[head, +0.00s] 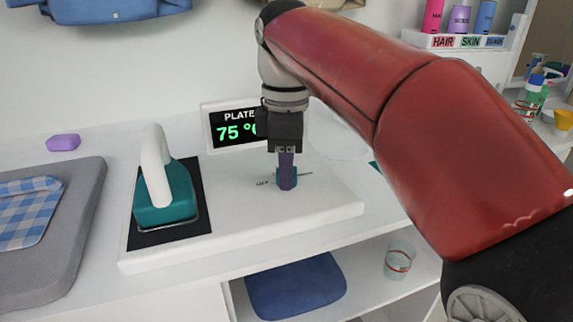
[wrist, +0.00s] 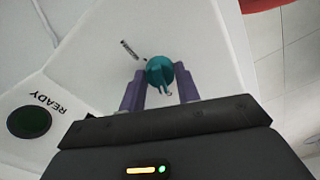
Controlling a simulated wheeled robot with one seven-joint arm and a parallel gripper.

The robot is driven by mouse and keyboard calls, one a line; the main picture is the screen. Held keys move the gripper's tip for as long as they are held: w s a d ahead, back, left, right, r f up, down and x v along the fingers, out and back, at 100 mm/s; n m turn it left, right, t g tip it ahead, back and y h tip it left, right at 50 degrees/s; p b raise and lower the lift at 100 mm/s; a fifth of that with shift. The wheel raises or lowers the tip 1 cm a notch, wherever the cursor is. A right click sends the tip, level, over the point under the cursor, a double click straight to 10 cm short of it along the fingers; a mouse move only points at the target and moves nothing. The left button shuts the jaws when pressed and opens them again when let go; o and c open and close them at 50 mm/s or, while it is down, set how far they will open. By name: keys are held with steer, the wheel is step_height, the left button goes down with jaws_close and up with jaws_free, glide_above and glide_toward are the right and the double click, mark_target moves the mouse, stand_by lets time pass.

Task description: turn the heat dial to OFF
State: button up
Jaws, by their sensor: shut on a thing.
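The heat dial (wrist: 160,70) is a teal knob with a raised grip, on the white base (head: 335,208) of the iron station. In the head view the dial (head: 293,184) sits right of the iron, mostly behind my fingers. My gripper (wrist: 160,88) reaches down from above, its two purple fingers on either side of the dial's grip and shut on it. My gripper (head: 287,180) also shows in the head view. A small printed mark stands beside the dial; its dial setting is too small to read. The display (head: 230,128) reads PLATE 75 °, partly hidden by my gripper.
A teal iron (head: 166,205) with a white handle stands on a black pad left of the dial. A grey board (head: 50,250) with checked cloth lies further left, near a purple block (head: 63,142). A dark round READY lamp (wrist: 29,121) shows in the wrist view. A shelf below holds a clear cup (head: 399,260).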

stand_by(0.4)
steer(key=o, duration=1)
steer(key=shift+r, duration=3.95)
steer(key=shift+s, duration=0.1)
